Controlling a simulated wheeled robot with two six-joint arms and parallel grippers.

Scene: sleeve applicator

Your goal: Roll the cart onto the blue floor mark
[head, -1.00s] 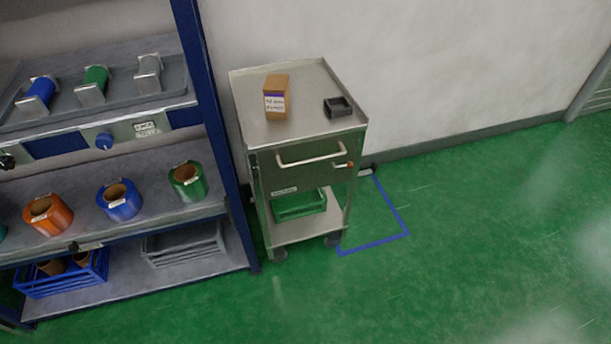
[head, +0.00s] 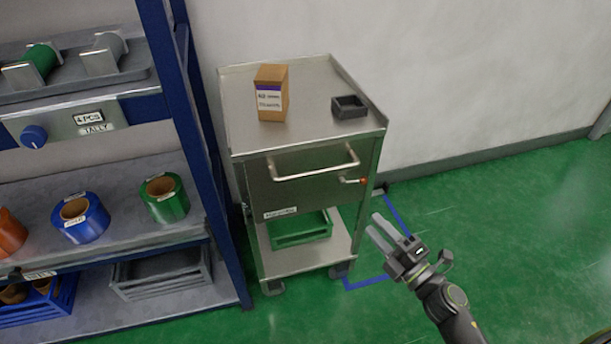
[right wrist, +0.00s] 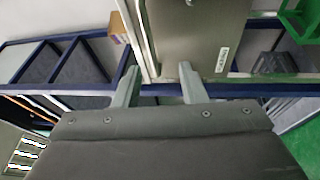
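The steel cart (head: 240,140) stands against the wall, just right of the shelf rack. Its drawer front (head: 300,185) has a bar handle (head: 315,168) and an orange-tipped latch. The blue floor mark (head: 366,283) shows on the green floor at the cart's right side, partly hidden behind the cart and my right gripper. My right gripper (head: 377,227) is open and empty, in front of the cart's right side and apart from the handle. In the right wrist view its two fingers (right wrist: 160,85) are spread, with the cart's drawer front (right wrist: 200,35) beyond them. My left gripper is out of view.
A brown box (head: 272,95) and a small dark tray (head: 349,107) sit on the cart's top; a green crate (head: 300,230) is on its lower shelf. The blue-framed rack (head: 205,150) stands close at left. The floor at right is clear.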

